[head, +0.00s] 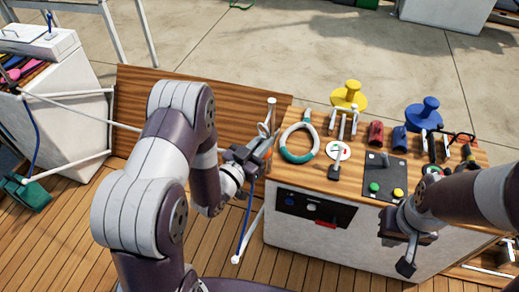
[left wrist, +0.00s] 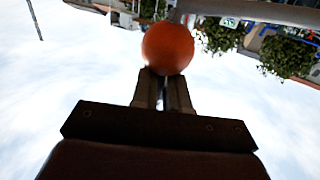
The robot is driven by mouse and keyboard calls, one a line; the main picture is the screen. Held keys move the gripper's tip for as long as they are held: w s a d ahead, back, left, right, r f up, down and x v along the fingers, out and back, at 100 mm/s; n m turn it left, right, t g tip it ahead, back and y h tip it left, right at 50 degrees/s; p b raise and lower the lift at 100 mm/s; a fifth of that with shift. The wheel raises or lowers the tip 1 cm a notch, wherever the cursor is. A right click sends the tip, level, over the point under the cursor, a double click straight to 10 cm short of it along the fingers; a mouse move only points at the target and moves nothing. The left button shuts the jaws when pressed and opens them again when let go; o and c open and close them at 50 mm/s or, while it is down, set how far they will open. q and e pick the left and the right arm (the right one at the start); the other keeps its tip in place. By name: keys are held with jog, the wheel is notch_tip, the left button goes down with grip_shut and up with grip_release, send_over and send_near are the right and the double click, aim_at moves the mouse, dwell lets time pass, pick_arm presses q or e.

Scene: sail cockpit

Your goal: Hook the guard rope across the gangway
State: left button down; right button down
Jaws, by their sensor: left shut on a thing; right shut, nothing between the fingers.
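My left gripper (head: 262,150) is at the upper part of a white post (head: 271,106), between the wooden gangway board and the console. In the left wrist view, its fingers (left wrist: 165,88) are closed at a round orange ball (left wrist: 168,48); how the ball joins the rope is hidden. A blue rope (head: 245,225) hangs below this gripper, close beside the white post. Another blue rope (head: 38,130) hangs at the white rail on the left. My right gripper (head: 405,262) is shut and empty, pointing down in front of the console. No hook is clearly visible.
White rails (head: 70,95) stand at left. Open planked deck (head: 75,240) lies at lower left.

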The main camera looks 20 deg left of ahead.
pick_arm(q)
jog(key=shift+w, duration=0.75)
jog(key=shift+w+f+b, duration=0.55)
jog(key=shift+w+b, duration=0.1)
jog(key=shift+w, duration=0.25)
jog(key=c, duration=1.1)
grip_release()
jog(key=shift+o, duration=0.2)
